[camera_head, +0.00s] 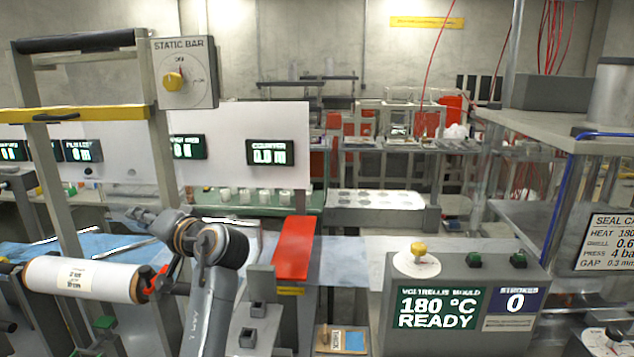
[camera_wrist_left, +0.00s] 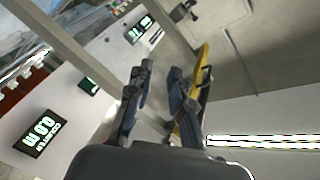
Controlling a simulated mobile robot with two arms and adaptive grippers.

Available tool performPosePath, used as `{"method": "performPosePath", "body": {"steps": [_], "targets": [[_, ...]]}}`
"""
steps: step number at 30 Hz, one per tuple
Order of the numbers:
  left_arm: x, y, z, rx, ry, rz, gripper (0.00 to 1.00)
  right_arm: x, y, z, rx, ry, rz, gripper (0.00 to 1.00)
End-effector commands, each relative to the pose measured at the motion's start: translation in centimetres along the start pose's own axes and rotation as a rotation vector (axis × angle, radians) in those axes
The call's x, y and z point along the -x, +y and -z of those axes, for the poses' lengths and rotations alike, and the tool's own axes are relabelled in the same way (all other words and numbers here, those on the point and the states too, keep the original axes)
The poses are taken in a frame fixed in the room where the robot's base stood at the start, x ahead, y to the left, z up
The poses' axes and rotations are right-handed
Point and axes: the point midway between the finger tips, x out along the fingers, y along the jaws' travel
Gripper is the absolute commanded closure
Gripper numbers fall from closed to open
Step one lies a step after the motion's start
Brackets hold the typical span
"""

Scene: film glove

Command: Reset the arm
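My left arm (camera_head: 211,310) rises from the bottom of the head view and bends left at a grey wrist joint. My left gripper (camera_head: 140,216) is beyond it, small and dark, in front of the metal frame and above the white film roll (camera_head: 82,279). In the left wrist view, the two fingers of the left gripper (camera_wrist_left: 160,70) stand apart with an empty gap between them. A yellow bar (camera_wrist_left: 203,75) shows just beside the right-hand finger; I cannot tell whether they touch. My right gripper is in neither view.
A frame with a yellow bar (camera_head: 80,113) and a static bar dial box (camera_head: 185,73) stands at left. A red plate (camera_head: 294,248) is right of my arm. A control box (camera_head: 455,305) reads "180 °C READY". A metal press stand (camera_head: 560,125) fills the right.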

Motion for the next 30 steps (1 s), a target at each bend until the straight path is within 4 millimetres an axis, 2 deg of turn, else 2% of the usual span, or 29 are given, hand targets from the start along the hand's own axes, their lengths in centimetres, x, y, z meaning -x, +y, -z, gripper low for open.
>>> {"method": "performPosePath", "body": {"steps": [1, 4, 8, 12, 15, 18, 21, 24, 30], "targets": [[-0.1, 2.0, -1.9, -0.002, -0.01, -0.042, 0.79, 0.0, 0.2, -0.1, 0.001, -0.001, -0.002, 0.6], [0.0, 6.5, -6.4, 0.009, -0.032, -0.154, 0.79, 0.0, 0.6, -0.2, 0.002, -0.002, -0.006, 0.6], [1.6, 12.7, -13.9, 0.028, -0.071, -0.341, 0.79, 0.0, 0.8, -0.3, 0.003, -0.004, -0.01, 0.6], [5.4, 17.9, -22.4, 0.042, -0.127, -0.558, 0.79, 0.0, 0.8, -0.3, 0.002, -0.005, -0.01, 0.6], [9.2, 20.5, -28.3, 0.045, -0.176, -0.716, 0.79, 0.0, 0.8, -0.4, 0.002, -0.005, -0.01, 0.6], [13.1, 21.7, -33.0, 0.047, -0.222, -0.858, 0.79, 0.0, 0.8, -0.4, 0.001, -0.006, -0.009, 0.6], [16.3, 22.1, -36.3, 0.046, -0.262, -0.965, 0.79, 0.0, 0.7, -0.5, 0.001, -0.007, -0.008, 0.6], [19.1, 22.0, -38.7, 0.044, -0.296, -1.051, 0.79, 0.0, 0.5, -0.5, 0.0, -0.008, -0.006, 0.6], [23.8, 21.2, -42.4, 0.035, -0.356, -1.189, 0.79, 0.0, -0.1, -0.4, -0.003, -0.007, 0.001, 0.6]]}}
